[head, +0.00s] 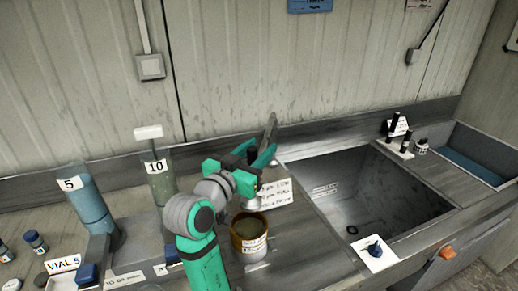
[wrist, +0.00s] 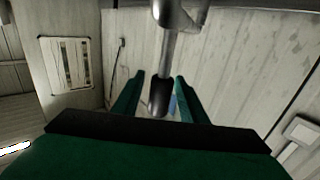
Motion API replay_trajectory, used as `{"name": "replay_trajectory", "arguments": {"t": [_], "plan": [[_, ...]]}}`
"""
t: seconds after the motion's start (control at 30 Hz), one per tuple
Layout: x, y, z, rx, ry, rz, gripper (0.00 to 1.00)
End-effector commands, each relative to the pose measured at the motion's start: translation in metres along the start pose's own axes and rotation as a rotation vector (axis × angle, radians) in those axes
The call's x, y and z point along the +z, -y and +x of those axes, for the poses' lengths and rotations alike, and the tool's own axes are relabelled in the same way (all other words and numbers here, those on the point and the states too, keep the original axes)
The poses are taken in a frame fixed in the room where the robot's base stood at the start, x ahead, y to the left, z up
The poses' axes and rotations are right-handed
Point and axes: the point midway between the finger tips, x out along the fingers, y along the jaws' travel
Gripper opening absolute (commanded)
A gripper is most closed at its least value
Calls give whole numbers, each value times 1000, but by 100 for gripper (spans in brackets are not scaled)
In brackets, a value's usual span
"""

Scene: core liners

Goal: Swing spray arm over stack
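My gripper (head: 262,155) is raised over the counter, left of the sink. In the wrist view its two green fingers (wrist: 157,88) stand apart, so it is open. A grey metal spray arm (wrist: 167,45) reaches down from the top of the wrist view. Its dark tip (wrist: 159,97) appears between the fingers, with gaps on both sides; I cannot tell its depth. In the head view a grey metal piece (head: 270,130), likely the spray arm, rises behind the fingers. A round stack with an orange-brown rim (head: 250,237) and a white label stands on the counter below my gripper.
The open metal sink (head: 365,195) is at right. Cylinders marked 5 (head: 87,205) and 10 (head: 161,182) stand at left. A blue knob on a white plate (head: 376,250) sits at the sink's front. Small dark bottles (head: 398,130) stand behind the sink. A wall panel (wrist: 68,65) shows in the wrist view.

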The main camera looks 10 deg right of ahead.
Motion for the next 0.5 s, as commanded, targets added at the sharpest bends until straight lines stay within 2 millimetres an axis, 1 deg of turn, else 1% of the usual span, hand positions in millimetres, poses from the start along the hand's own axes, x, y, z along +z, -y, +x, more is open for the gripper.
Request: {"name": "replay_trajectory", "arguments": {"t": [0.27,0.37,0.5], "plan": [[-1,0,-1,-1,-1,0,39],[0,1,-9,-2,-1,0,39],[0,1,-31,-4,-2,1,39]]}}
